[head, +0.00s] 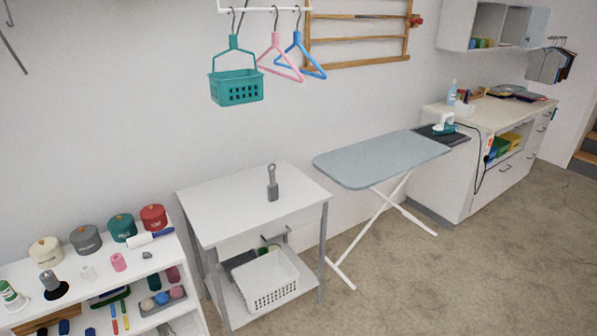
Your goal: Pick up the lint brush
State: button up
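A grey, paddle-shaped brush with a narrow handle (272,183), which looks like the lint brush, stands upright on the white table (225,215), right of the middle of its top. Nothing touches it apart from the table. A white roller with a blue handle (150,238) lies on the low white shelf unit to the left. My gripper is not in view.
Pots with lids, such as a red one (153,217), and small items crowd the shelf unit. A white basket (268,281) sits under the table. An ironing board (380,158) stands to the right. A teal basket (236,87) and hangers hang above. The tabletop around the brush is clear.

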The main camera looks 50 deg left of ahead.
aim_at(272, 188)
jog(key=i, duration=0.95)
jog(key=u, duration=1.45)
